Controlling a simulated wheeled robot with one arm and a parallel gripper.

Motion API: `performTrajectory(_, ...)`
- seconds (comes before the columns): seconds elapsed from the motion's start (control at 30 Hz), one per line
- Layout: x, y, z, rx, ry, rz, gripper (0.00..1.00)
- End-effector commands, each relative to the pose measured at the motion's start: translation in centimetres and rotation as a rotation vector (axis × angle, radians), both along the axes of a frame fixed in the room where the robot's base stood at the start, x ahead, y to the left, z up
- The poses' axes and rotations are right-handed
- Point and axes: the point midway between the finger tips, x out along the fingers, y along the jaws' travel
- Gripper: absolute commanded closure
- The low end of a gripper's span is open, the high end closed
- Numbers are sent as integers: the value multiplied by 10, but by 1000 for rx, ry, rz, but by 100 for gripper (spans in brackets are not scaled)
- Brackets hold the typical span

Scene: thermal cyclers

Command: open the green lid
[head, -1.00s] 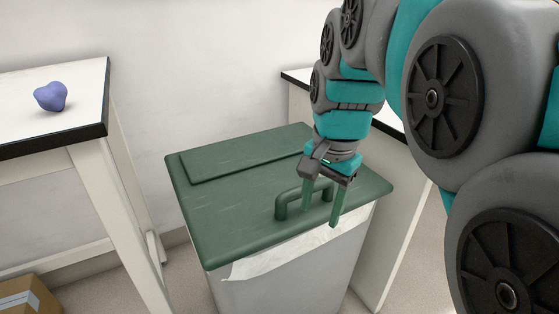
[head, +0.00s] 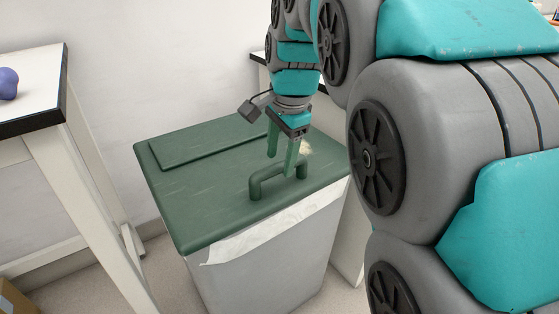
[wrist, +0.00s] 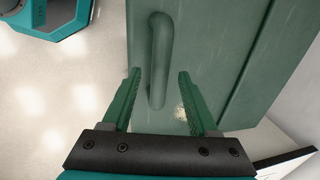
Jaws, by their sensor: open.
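The green lid (head: 190,205) lies flat and closed on a grey bin (head: 255,275). Its arched green handle (head: 262,181) stands near the front edge. In the head view my gripper (head: 281,166) points down just above the handle's right part, with its green fingers apart. In the wrist view the handle (wrist: 159,60) shows between the open fingertips (wrist: 160,72), nearer the left one, over the lid (wrist: 205,45). The gripper holds nothing. I cannot tell whether a finger touches the handle.
A white table with a black edge (head: 32,121) stands left, bearing a purple object (head: 8,83). Another bench (head: 345,235) stands close to the bin's right side. A white liner (head: 265,234) hangs below the lid's front edge. A cardboard box (head: 14,302) is at lower left.

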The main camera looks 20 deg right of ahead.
Motion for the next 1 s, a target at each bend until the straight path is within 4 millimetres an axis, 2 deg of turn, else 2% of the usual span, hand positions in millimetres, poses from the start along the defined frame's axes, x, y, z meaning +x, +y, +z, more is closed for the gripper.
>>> performTrajectory(0.13, 2, 1, -15, 0, 2, 1, 40)
performTrajectory(0.4, 3, 1, -17, 0, 1, 1, 40)
performTrajectory(0.93, 3, 1, -17, 0, 0, 1, 100)
performTrajectory(1.0, 3, 1, -17, 0, 0, 1, 100)
